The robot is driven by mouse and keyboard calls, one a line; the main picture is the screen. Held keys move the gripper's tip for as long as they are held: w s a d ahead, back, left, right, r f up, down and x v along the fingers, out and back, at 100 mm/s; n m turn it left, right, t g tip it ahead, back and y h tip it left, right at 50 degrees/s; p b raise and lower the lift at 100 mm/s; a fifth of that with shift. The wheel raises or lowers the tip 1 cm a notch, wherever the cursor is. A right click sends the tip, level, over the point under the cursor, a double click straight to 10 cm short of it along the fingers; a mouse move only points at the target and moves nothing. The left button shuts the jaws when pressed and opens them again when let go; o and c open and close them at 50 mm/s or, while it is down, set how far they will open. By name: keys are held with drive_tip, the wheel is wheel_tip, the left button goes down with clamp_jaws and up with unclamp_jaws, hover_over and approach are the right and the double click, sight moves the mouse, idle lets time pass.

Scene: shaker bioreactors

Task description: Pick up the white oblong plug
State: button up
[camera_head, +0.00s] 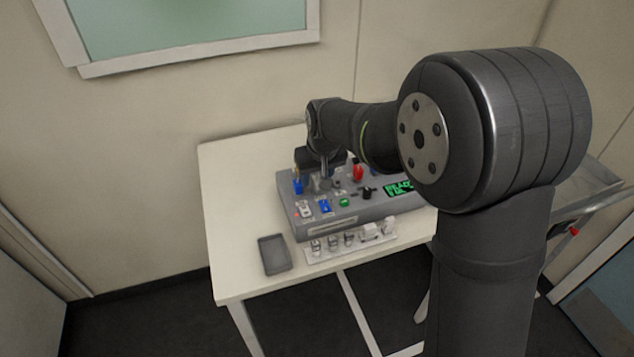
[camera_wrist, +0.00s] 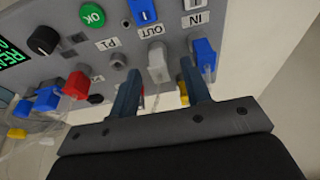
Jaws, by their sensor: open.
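The white oblong plug (camera_wrist: 158,66) sits upright near the OUT label, at the edge of the grey device panel, in the wrist view. My gripper (camera_wrist: 160,67) is open, with one dark finger on each side of the plug; I cannot tell whether either finger touches it. In the head view my gripper (camera_head: 325,182) is over the back left part of the device (camera_head: 370,213). I cannot make out the plug clearly there.
A blue plug (camera_wrist: 205,55) stands close outside the right finger in the wrist view. Red (camera_wrist: 77,86) and other blue plugs lie to the left. A small grey tray (camera_head: 274,254) and a rack of vials (camera_head: 345,243) stand before the device. The table's left side is clear.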

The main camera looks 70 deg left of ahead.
clamp_jaws()
drive_tip(key=shift+r, duration=0.15)
